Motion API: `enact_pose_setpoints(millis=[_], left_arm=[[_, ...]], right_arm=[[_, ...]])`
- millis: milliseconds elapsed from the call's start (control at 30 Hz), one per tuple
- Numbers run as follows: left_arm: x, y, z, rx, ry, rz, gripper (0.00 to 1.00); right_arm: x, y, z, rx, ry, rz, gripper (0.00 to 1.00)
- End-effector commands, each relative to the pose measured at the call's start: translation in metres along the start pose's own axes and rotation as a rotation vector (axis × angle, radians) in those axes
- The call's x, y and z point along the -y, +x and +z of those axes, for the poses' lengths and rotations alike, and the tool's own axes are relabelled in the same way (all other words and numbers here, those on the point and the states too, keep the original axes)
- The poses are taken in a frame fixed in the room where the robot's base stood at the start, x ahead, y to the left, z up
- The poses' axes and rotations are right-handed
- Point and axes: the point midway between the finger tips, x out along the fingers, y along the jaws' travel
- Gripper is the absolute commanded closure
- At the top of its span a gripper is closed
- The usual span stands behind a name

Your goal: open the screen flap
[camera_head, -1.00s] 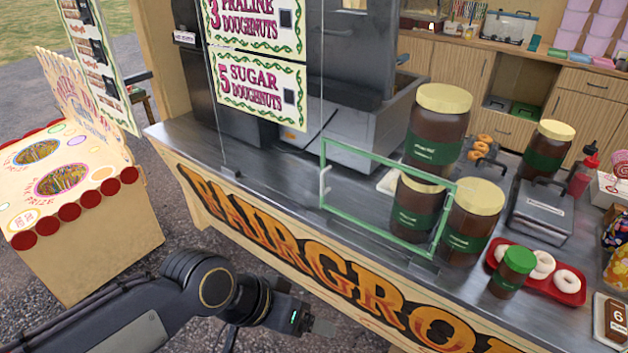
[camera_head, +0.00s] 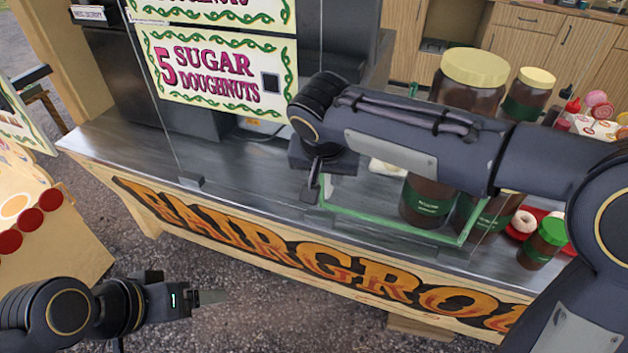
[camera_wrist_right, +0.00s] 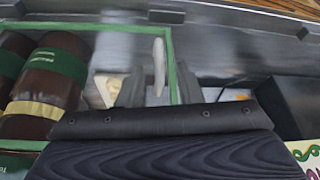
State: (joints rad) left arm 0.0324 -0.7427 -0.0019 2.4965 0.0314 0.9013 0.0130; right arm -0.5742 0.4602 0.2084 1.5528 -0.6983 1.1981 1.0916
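The screen flap (camera_head: 395,222) is a clear pane with a green frame, set in the glass screen over the counter; it looks closed. My right arm hides its upper part in the head view. In the right wrist view the green frame (camera_wrist_right: 172,62) shows with a pale upright handle (camera_wrist_right: 158,66) near its edge. My right gripper (camera_head: 313,190) is at the flap's left edge. In the wrist view its two fingers (camera_wrist_right: 161,88) are apart, with the handle showing between them; contact is unclear. My left gripper (camera_head: 212,297) is low at the left, in front of the stall, away from the flap.
Large brown jars (camera_head: 428,200) with cream lids stand behind the flap. A green-lidded jar (camera_head: 543,243) and a doughnut (camera_head: 524,221) on a red tray are at the right. A doughnut sign (camera_head: 215,70) hangs at the left. The steel counter (camera_head: 130,140) is bare at its left end.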

Motion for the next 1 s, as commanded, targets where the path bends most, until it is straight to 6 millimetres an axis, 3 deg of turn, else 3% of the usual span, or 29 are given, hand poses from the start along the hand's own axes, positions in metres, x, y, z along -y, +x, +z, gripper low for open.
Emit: enact_pose_setpoints(millis=[300,700,1000], left_arm=[[0.000,-0.001,0.000,0.000,0.000,0.000,0.20],[0.000,-0.001,0.000,0.000,0.000,0.000,0.20],[0.000,-0.001,0.000,0.000,0.000,0.000,0.20]], right_arm=[[-0.001,0.050,0.001,0.004,0.000,0.002,0.67],[-0.001,0.061,0.001,0.003,0.001,0.000,0.67],[-0.001,0.061,0.001,0.003,0.000,0.000,1.00]])
